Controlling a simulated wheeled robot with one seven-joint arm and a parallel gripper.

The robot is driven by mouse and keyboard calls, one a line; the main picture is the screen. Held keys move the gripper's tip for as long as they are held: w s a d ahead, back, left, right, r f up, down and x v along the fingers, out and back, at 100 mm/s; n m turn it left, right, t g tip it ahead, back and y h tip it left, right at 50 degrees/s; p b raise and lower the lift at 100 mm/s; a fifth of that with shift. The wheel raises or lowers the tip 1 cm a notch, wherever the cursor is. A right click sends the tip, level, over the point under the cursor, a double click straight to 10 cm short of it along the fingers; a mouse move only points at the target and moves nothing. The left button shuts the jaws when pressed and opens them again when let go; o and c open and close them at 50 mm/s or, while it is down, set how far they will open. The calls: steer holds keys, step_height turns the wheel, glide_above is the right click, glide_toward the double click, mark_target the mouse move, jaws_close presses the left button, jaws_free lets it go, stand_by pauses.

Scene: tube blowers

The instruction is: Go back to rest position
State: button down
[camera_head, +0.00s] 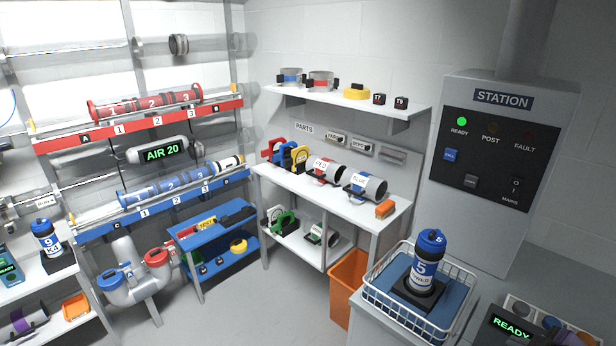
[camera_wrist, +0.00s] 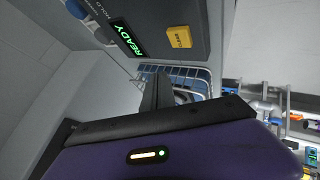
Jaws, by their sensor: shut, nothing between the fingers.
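My gripper (camera_wrist: 158,82) shows in the wrist view as dark fingers in front of a dark bar and a purple housing with a small lit strip. The fingers are shut with nothing between them. Beyond them is a white wire basket (camera_wrist: 188,74), partly hidden by the fingers. In the head view my gripper is not clearly visible. The same basket (camera_head: 372,284) stands there on a pale stand at the lower right, with a blue numbered bottle (camera_head: 428,262) upright on a black base inside it.
A console with a READY display (camera_head: 512,322) is right of the basket; its display (camera_wrist: 130,38) also shows in the wrist view. A grey station cabinet (camera_head: 492,180) stands behind. An orange bin (camera_head: 346,290) is left of the basket. White shelves (camera_head: 340,212) stand behind; the floor at centre is clear.

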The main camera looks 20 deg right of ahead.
steer(key=d+r+m+t+h, duration=0.1)
steer(key=d+r+m+h, duration=0.3)
steer(key=r+m+h, duration=0.15)
steer(key=s+a+m+t+b, duration=0.1)
steer(key=a+m+t+b, duration=0.3)
steer(key=a, duration=1.5)
steer(key=s+a+n+y, duration=0.2)
steer(key=s+a, duration=0.3)
steer(key=a, duration=0.3)
steer(key=s+a+f+n+t+y+b, duration=0.1)
steer(key=s+a+y, duration=0.3)
steer(key=a, duration=0.3)
steer(key=s+a+f+n+y+b, duration=0.1)
steer(key=s+a+n+y, duration=0.1)
steer(key=s+a, duration=0.4)
steer(key=a+y, duration=0.1)
steer(key=a, duration=0.1)
steer(key=shift+a+f+n+t, duration=0.2)
steer(key=shift+a+n+t, duration=0.1)
steer(key=shift+n, duration=0.05)
steer(key=shift+y, duration=0.25)
